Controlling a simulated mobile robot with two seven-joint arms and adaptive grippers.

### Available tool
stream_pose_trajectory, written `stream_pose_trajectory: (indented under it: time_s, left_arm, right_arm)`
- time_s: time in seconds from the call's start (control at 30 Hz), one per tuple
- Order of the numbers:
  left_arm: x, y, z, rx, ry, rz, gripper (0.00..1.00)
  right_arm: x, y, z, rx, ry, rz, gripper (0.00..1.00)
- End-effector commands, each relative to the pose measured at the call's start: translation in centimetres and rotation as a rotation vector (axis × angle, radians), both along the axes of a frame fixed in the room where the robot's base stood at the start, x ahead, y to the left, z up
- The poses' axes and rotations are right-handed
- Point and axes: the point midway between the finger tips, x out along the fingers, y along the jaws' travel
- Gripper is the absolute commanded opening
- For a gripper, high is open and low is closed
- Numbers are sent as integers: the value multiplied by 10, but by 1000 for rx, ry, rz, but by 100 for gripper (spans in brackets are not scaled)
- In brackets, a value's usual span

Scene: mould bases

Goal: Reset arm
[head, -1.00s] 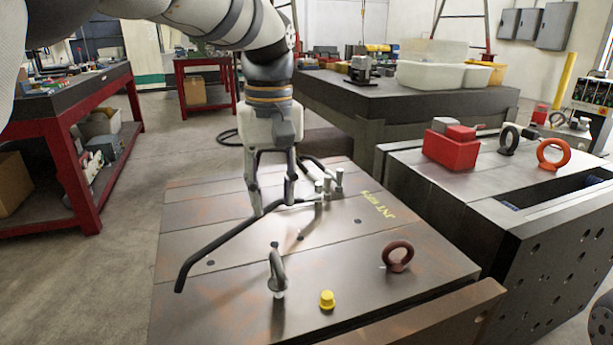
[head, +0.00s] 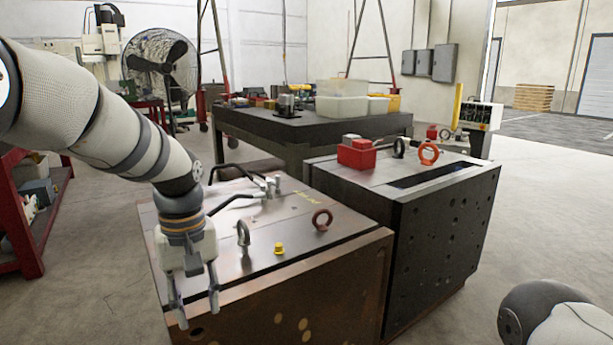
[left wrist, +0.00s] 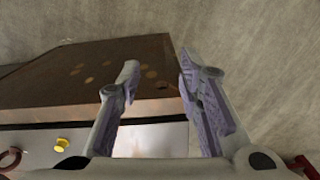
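My left gripper (head: 197,312) hangs in front of the near left side of the brown mould base (head: 290,270), pointing down. Its two fingers are apart and nothing is between them. In the left wrist view the open fingers (left wrist: 157,85) show with the mould base (left wrist: 80,75) behind them and bare floor beyond. A part of my right arm (head: 555,315) shows at the lower right of the head view; its gripper is not in view.
On the mould base are a grey eyebolt (head: 243,233), a yellow plug (head: 279,248), a dark red ring (head: 322,220) and a black bent bar (head: 228,202). A second, dark block (head: 440,220) carries a red box (head: 356,155). Floor at right is clear.

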Motion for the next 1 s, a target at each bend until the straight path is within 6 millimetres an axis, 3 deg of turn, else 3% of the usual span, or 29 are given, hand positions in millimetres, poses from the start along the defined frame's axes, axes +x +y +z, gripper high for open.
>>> stream_pose_trajectory:
  time_s: [0.03,0.17,0.2,0.27,0.3,0.4,0.5,0.63,0.73,1.0]
  left_arm:
    - [-15,4,-42,-5,30,-24,33]
    - [-69,15,-144,-21,67,-113,33]
    - [-93,18,-173,-26,76,-141,33]
    - [-137,23,-213,-33,95,-188,33]
    - [-170,27,-235,-38,106,-221,33]
    - [-258,34,-271,-48,134,-303,33]
    - [-336,41,-280,-55,158,-378,33]
    - [-396,45,-271,-59,171,-443,33]
    - [-412,46,-266,-59,173,-466,33]
    - [-413,46,-266,-58,169,-468,33]
  right_arm:
    - [3,0,0,0,-8,0,40]
    - [5,0,2,0,-16,0,40]
    - [6,0,2,0,-18,0,40]
    - [6,0,4,0,-20,0,40]
    - [6,0,4,0,-21,0,40]
    - [8,0,6,0,-27,0,40]
    - [10,0,7,0,-33,0,40]
    - [11,0,8,0,-37,0,40]
    - [11,0,9,0,-37,0,40]
    - [10,0,8,1,-36,0,40]
